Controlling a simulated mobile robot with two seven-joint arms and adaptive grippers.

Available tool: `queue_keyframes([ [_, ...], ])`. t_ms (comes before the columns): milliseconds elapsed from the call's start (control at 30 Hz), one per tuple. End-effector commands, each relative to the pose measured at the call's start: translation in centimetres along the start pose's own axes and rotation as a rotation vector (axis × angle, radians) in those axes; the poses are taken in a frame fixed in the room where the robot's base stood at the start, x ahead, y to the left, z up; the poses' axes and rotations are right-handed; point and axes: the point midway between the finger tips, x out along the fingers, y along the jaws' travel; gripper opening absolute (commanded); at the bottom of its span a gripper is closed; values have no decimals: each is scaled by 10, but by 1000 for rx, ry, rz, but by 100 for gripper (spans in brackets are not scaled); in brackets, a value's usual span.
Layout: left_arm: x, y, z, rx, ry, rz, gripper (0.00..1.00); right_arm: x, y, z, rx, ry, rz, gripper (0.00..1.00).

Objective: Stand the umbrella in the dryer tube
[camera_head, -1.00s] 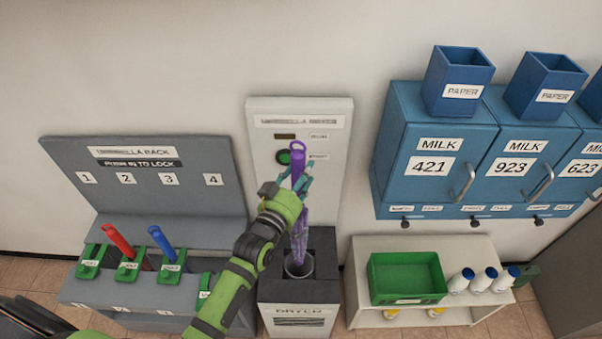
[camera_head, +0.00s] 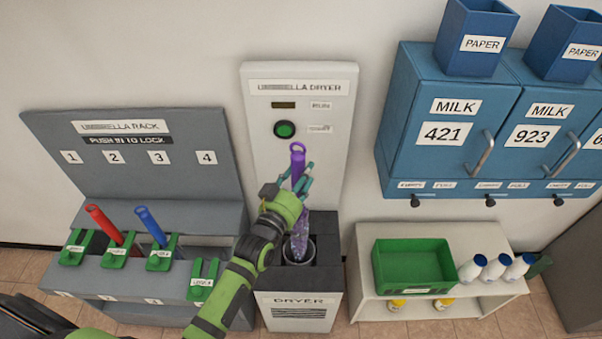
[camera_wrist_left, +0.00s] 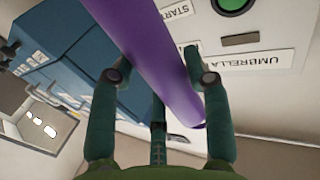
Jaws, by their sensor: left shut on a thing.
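The purple umbrella (camera_head: 300,235) is upright, its looped handle at the top and its lower end in or just over the round tube opening of the dryer. The dark rim of the dryer tube (camera_head: 311,256) shows around its lower end; how deep the tip sits is hidden. My left gripper (camera_head: 303,184) is shut on the umbrella's upper shaft, in front of the dryer panel. In the left wrist view the purple shaft (camera_wrist_left: 150,55) passes between the teal fingers. The dryer (camera_head: 295,80) has a green button (camera_head: 284,129). My right gripper is not in view.
The grey umbrella rack (camera_head: 190,180) on the left holds a red umbrella (camera_head: 104,223) and a blue umbrella (camera_head: 150,226). On the right, a low white shelf (camera_head: 365,270) bears a green bin (camera_head: 412,266) and white bottles (camera_head: 496,267), below blue milk boxes (camera_head: 440,110).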

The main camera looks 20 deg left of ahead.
Motion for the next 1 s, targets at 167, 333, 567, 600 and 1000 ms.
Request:
queue_keyframes([
  [167,0,0,23,1,3,0,0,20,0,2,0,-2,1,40],
  [333,1,0,42,2,4,0,0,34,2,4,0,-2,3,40],
  [567,1,0,67,2,4,0,0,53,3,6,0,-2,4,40],
  [600,1,0,72,2,4,0,0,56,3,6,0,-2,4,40],
  [1000,1,0,116,2,4,0,0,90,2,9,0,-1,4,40],
])
